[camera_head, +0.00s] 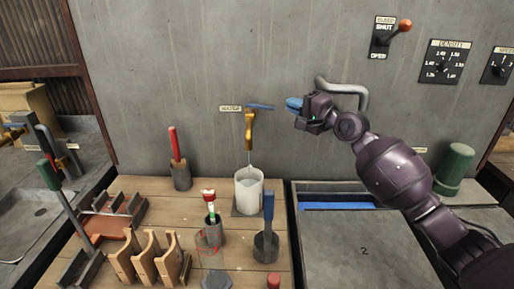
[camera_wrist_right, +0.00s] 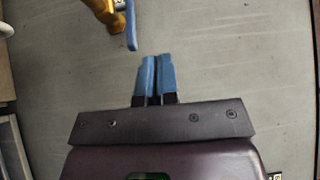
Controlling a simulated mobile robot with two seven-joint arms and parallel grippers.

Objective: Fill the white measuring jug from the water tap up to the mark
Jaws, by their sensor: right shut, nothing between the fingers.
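The white measuring jug (camera_head: 249,199) stands upright on the wooden bench under the brass water tap (camera_head: 248,130). A thin pale stream (camera_head: 250,158) shows between the spout and the jug, and pale liquid shows inside the jug. The mark cannot be made out. The tap's blue lever (camera_head: 262,107) points right. My right gripper (camera_head: 291,104) is shut and empty, just right of the lever and apart from it. In the right wrist view, the blue fingertips (camera_wrist_right: 155,60) are together below the lever (camera_wrist_right: 131,25) and tap (camera_wrist_right: 108,14).
A red-handled tool in a holder (camera_head: 180,175) stands left of the jug. Cups with a brush (camera_head: 210,215) and a blue-handled tool (camera_head: 267,240) stand in front. Wooden racks (camera_head: 145,258) lie front left. A grey pipe (camera_head: 355,92) is behind my right arm.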

